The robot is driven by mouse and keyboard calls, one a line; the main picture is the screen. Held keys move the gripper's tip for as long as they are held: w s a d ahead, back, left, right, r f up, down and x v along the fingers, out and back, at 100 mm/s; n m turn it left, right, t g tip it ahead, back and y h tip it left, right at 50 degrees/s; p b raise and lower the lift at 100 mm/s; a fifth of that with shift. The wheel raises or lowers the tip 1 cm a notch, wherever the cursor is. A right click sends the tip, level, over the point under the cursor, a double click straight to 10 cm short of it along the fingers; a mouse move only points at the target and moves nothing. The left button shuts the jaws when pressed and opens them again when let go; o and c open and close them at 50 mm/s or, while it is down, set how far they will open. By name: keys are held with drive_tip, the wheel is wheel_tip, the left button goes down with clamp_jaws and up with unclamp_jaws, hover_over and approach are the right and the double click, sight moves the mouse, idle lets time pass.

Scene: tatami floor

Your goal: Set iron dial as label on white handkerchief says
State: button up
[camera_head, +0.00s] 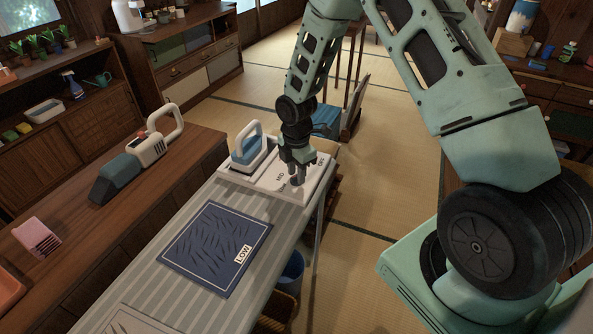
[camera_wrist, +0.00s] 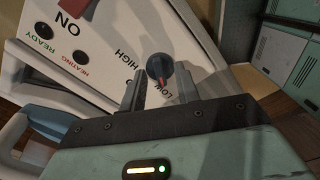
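The iron dial (camera_wrist: 160,68) is a dark round knob with a red mark, on the pale panel of the iron station (camera_head: 262,181). My gripper (camera_head: 297,174) is over the dial; in the wrist view its two fingers (camera_wrist: 162,88) are spread, one either side of the knob. I cannot tell whether they touch it. HIGH and LOW are printed near the dial in the wrist view. The mark's exact setting is unclear. A pale cloth (camera_head: 130,322), perhaps the white handkerchief, is cut off at the bottom edge; no label shows on it.
A dark blue patterned cloth (camera_head: 213,247) labelled LOW lies on the striped ironing board (camera_head: 150,277). The iron (camera_head: 250,148) stands on the station left of my gripper. A handheld vacuum (camera_head: 137,157) lies on the wooden counter. A blue bin (camera_head: 292,268) is under the board.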

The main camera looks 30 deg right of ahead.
clamp_jaws()
drive_tip(key=shift+m, duration=0.5)
drive_tip(key=m, duration=0.4)
drive_tip(key=shift+m+b, duration=0.3)
drive_tip(key=shift+b, duration=0.1)
drive_tip(key=m, duration=0.5)
drive_tip(key=shift+m+b, duration=0.3)
drive_tip(key=m, duration=1.2)
drive_tip(key=shift+m, duration=0.4)
